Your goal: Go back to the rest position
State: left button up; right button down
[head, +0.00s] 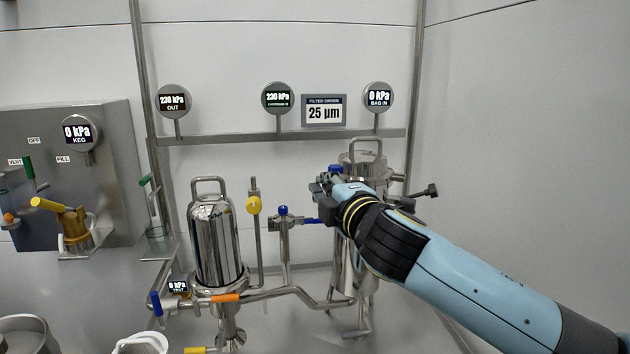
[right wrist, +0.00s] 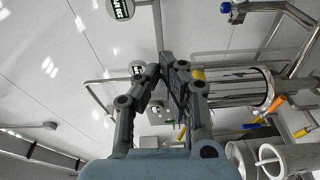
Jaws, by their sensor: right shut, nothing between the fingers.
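My right gripper (head: 326,186) reaches in from the lower right in the head view, in front of the right-hand steel filter housing (head: 365,167) and hiding part of it. In the right wrist view its fingers (right wrist: 168,62) are closed together with nothing between them. A blue-handled valve (head: 285,218) stands just left of and below the gripper; I cannot tell whether they touch. My left gripper does not show in either view.
A left steel housing (head: 215,245) stands on pipework with an orange-handled valve (head: 226,298). A keg panel (head: 105,170) is at the left. The right wall (head: 530,130) is bare.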

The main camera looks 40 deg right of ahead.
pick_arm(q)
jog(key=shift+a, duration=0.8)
pick_arm(e)
jog(key=shift+s+a, duration=0.3)
jog(key=shift+s, duration=0.35)
jog(key=shift+f, duration=0.1)
